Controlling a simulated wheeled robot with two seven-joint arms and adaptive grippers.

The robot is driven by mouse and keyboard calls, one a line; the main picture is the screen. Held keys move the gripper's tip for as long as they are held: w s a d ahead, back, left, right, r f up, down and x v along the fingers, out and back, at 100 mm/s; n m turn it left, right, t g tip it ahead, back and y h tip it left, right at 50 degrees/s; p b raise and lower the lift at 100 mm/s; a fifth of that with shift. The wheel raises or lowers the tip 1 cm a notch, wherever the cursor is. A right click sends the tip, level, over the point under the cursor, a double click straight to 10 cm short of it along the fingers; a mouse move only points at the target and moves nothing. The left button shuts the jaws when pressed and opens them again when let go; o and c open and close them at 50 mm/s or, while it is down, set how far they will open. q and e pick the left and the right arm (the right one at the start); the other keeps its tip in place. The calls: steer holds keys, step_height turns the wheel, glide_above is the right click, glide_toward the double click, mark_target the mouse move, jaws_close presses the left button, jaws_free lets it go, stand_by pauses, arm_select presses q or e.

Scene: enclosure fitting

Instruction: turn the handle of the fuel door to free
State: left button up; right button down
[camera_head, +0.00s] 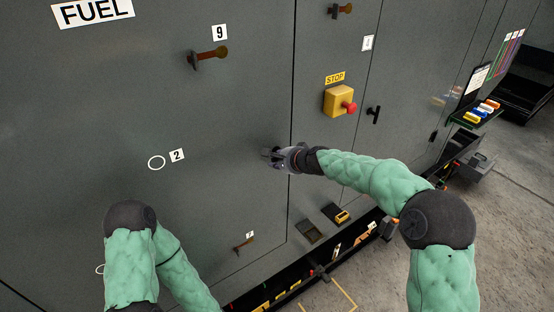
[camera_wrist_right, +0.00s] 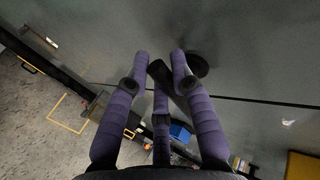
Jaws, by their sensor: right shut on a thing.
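The fuel door is the large grey panel (camera_head: 110,95) under the FUEL sign (camera_head: 92,11) in the head view. My right gripper (camera_head: 272,156) is at the door's right edge, beside the seam. In the right wrist view my right gripper (camera_wrist_right: 160,62) has its purple fingers closed around a black handle (camera_wrist_right: 168,78). The handle's dark round base (camera_wrist_right: 197,65) sits against the grey panel. The handle is mostly hidden by the gripper in the head view, and its exact angle cannot be told there. My left arm is at the lower left; its gripper is out of the picture.
A yellow STOP box with a red button (camera_head: 347,105) and a black handle (camera_head: 373,115) are on panels to the right. Handle 9 (camera_head: 208,57) is above left. A dark trough (camera_head: 315,272) runs along the panels' foot.

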steer(key=shift+f+n, duration=0.1)
steer(key=shift+n, duration=0.2)
stand_by(0.4)
steer(key=c, duration=1.3)
jaws_free()
steer(key=v, duration=1.1)
steer(key=shift+s+d, duration=0.1)
steer(key=shift+s, duration=0.3)
